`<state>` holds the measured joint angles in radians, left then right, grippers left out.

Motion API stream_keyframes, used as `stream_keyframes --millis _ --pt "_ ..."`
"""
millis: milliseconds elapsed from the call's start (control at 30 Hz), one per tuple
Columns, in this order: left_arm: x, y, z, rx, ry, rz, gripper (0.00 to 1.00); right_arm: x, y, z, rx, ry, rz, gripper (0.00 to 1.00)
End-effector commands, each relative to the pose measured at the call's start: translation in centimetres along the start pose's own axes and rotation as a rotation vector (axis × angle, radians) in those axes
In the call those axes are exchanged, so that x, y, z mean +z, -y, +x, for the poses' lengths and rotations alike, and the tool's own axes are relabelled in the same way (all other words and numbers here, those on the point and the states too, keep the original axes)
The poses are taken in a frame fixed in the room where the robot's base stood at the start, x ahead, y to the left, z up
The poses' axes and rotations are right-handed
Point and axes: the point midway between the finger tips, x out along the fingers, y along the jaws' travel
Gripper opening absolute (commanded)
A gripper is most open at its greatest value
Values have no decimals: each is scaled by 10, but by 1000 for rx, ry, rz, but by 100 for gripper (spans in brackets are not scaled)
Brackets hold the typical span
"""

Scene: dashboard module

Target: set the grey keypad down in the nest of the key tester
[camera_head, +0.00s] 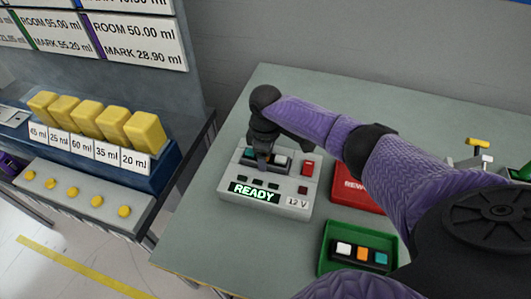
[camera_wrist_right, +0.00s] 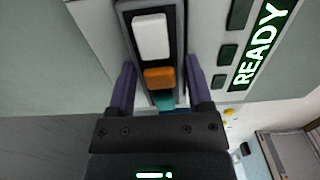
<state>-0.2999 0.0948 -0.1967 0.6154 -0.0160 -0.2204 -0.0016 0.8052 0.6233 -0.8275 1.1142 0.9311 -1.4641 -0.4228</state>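The key tester (camera_head: 282,193) is a pale grey box on the table, its display lit READY, with a 12 V label and a red switch. The grey keypad (camera_wrist_right: 151,62), with white, orange and teal keys, lies at the nest in the tester's top. It is partly hidden by my gripper in the head view. My right gripper (camera_wrist_right: 160,72) reaches down over it, one finger on each side near the orange and teal keys. Whether the fingers press on it, and whether it is fully seated, I cannot tell. My left gripper is not in view.
A green tray (camera_head: 325,266) holding another keypad (camera_head: 360,253) is at the table's front, with a red tray (camera_head: 350,199) behind it. A bench with yellow blocks (camera_head: 103,119) stands left across a gap. The table behind the tester is clear.

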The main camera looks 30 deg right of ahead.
Motion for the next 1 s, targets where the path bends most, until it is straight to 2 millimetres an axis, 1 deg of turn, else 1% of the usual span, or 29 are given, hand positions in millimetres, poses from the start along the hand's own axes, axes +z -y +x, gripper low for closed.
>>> stream_keyframes --millis 33,133,167,333,400,467,600,733,800,867,1000 --pt "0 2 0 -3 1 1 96 0 0 0 0 0 0 78" --pt "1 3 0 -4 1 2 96 0 0 -1 0 0 0 99" --pt "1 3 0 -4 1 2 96 0 0 -1 0 0 0 100" --pt "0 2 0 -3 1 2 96 0 0 -1 0 0 0 100" --pt "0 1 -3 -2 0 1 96 0 0 -6 1 -1 0 100" --pt "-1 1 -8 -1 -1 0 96 0 0 -17 1 -1 0 100" --pt "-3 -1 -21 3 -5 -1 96 0 -1 -55 4 -4 -1 100" --pt "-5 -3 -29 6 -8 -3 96 0 0 -84 2 -2 -1 100" --pt "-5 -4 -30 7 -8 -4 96 0 0 -93 1 -2 0 100" --pt "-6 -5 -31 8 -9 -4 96 0 0 -98 1 -1 -1 100" --pt "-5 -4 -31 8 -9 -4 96 0 0 -100 0 1 0 100"
